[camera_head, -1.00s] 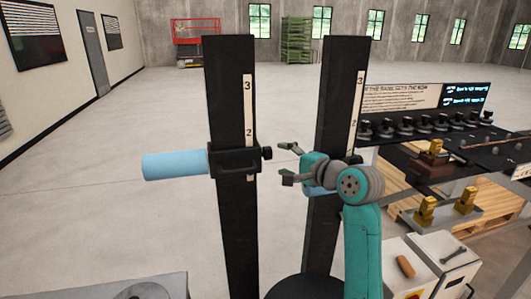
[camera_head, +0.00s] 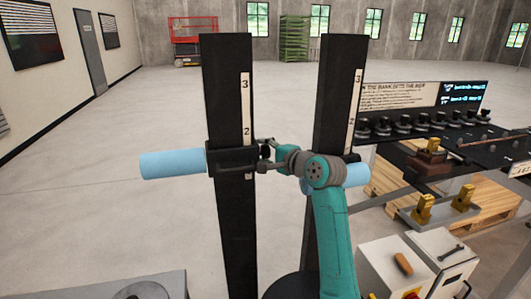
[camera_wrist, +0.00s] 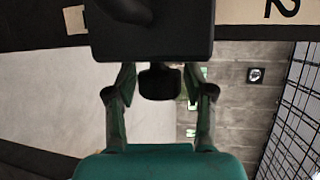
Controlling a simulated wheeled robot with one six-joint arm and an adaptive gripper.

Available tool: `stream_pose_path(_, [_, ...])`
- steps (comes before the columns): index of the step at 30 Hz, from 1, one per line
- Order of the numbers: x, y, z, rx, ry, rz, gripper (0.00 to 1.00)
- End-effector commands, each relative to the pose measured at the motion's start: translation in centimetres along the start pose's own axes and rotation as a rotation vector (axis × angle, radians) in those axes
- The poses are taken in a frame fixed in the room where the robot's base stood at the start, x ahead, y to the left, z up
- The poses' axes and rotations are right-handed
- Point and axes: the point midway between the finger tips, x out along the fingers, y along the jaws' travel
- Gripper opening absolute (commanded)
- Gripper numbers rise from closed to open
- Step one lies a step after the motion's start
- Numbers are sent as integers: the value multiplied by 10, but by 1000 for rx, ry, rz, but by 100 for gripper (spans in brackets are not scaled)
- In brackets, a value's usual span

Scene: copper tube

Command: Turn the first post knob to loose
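The left black post (camera_head: 230,80) stands upright and carries a black sliding collar (camera_head: 230,158) with a light blue cylinder (camera_head: 172,164) sticking out to its left. A small black knob sits on the collar's right side and is largely hidden by my gripper (camera_head: 264,154) in the head view. In the wrist view the knob (camera_wrist: 160,84) lies between the two fingers of my gripper (camera_wrist: 160,82). The fingers stand apart, with a visible gap on each side of the knob. The collar (camera_wrist: 150,35) fills the top of the wrist view.
A second black post (camera_head: 337,85) stands just right, behind my arm, with another blue cylinder (camera_head: 356,175). Both posts have white number scales. A bench (camera_head: 400,148) with several black knobs stands at the right. Open floor (camera_head: 80,220) lies left.

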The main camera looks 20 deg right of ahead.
Motion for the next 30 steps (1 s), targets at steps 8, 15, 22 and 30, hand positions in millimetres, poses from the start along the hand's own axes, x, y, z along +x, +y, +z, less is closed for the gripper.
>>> stream_pose_path(8, [0,0,0,0,0,-1,4])
stream_pose_path(15, [0,3,0,-40,-3,-100,4])
stream_pose_path(22, [1,2,0,-86,-2,-210,4])
stream_pose_path(30, [0,2,0,-94,-1,-228,4])
